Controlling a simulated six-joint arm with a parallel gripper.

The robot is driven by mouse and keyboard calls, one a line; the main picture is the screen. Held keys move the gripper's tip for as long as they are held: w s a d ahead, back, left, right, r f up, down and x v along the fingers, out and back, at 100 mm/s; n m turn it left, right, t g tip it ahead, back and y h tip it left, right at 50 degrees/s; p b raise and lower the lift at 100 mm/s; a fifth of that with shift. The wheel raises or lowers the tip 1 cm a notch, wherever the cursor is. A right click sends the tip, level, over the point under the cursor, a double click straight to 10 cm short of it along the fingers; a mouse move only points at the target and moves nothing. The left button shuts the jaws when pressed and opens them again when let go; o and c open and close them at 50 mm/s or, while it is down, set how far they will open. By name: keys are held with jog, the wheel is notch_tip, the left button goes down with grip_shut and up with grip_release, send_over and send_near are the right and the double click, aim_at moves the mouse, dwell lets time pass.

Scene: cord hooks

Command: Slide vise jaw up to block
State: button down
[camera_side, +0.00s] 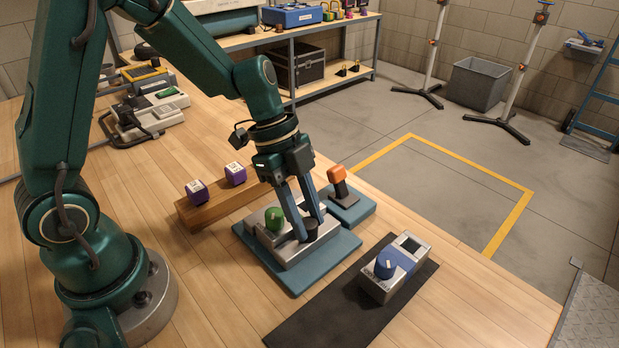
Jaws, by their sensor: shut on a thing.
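A vise with a grey metal body (291,262) sits on a teal base plate (343,248) on the wooden table. A green rounded block (274,219) stands upright in the vise, to the left of my gripper. My gripper (308,230) points down with its two blue fingers shut on a dark knob (311,235) at the right part of the vise. The fingers and knob partly hide the jaw there, and I cannot tell whether it touches the block.
An orange-handled lever (337,174) on a teal base stands behind right. A grey box with a blue knob (385,266) sits on a dark mat (325,318) in front right. Bare tabletop lies at front left.

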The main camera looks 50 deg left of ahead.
jog(key=shift+a, duration=0.3)
jog(key=c, duration=0.5)
grip_release()
jog(key=shift+v, duration=2.6)
